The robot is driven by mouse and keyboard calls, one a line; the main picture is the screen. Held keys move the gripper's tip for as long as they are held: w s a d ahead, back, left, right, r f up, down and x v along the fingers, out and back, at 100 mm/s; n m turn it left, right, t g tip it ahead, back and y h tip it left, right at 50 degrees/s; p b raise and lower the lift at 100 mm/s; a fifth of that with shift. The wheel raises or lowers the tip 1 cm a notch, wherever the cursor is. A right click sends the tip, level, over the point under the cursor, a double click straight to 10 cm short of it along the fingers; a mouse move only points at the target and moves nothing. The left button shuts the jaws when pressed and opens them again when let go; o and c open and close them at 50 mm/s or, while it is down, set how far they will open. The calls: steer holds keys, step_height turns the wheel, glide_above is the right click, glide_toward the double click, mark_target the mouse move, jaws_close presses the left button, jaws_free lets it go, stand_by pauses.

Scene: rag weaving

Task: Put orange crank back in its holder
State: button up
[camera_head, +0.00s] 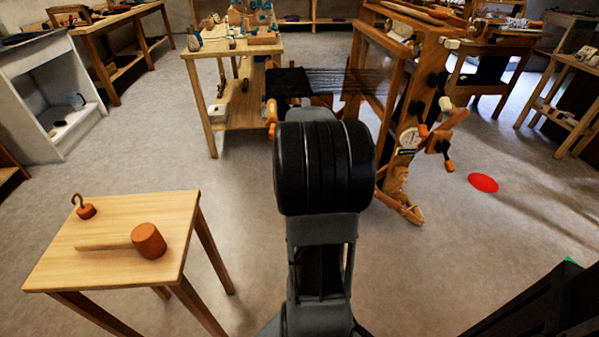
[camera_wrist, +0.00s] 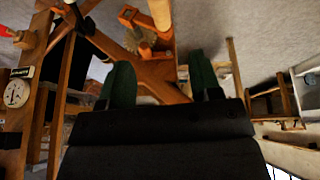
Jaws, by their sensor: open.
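A crank-like piece with an orange grip (camera_head: 449,165) and a dark arm hangs at the side of the wooden loom (camera_head: 405,95) in the head view. I cannot tell whether it is the task's crank. Another orange piece (camera_head: 271,115) shows just left of my arm. In the wrist view, my gripper (camera_wrist: 160,75) is open, its two dark green fingers apart with nothing held between them. Wooden beams and an orange-brown part (camera_wrist: 140,38) lie beyond the fingers. In the head view my own arm hides the fingers. I cannot make out the crank's holder.
A small table (camera_head: 110,215) at lower left bears a mallet (camera_head: 148,240) and a hook with an orange base (camera_head: 86,210). A workbench (camera_head: 235,48) with tools stands behind. A red disc (camera_head: 483,183) lies on the floor at right. Floor between the small table and loom is largely clear.

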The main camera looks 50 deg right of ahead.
steer(key=b+x, duration=0.4)
steer(key=x, duration=0.9)
steer(key=shift+f+b, duration=0.25)
steer(key=shift+b, duration=0.05)
jaws_close()
steer(key=shift+s+a, duration=0.8)
steer(key=shift+s, duration=0.25)
steer(key=shift+s+a, duration=0.25)
stand_by(0.7)
steer(key=shift+s+a, duration=0.6)
steer(key=shift+s, duration=0.1)
